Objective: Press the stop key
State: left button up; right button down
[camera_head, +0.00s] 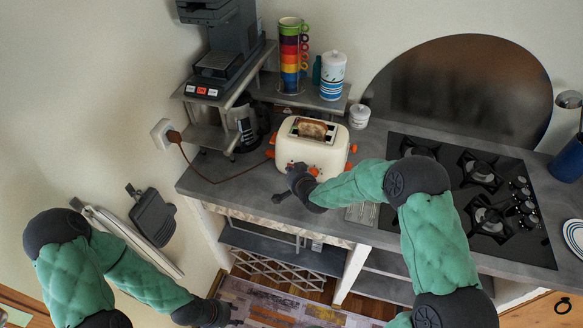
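A cream toaster (296,151) with orange knobs and levers stands on the grey counter. A browned bread slice (312,130) shows in its top slot. An orange control (314,171) shows low on its front; I cannot tell which part is the stop key. My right gripper (294,184) is at the toaster's lower front, close to it and partly covering it. I cannot tell whether it touches, nor whether its fingers are open. My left gripper (232,318) hangs low near the floor at the bottom, away from the counter, its fingers too small to read.
A coffee machine (226,40) stands on a raised shelf at upper left. A stack of coloured cups (290,50), a striped canister (333,75) and a white jar (359,116) are behind the toaster. The black hob (470,190) lies to the right. A brown cord (215,181) crosses the counter's left part.

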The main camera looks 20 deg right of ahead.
dwell(0.4)
jog(key=shift+s+a, duration=0.4)
jog(key=shift+s, duration=0.15)
jog(key=shift+s+a+p, duration=0.25)
jog(key=shift+s+a, duration=0.45)
jog(key=shift+s, duration=0.35)
jog(key=shift+s+a+p, duration=0.2)
jog(key=shift+s+a, duration=0.5)
jog(key=shift+s, duration=0.35)
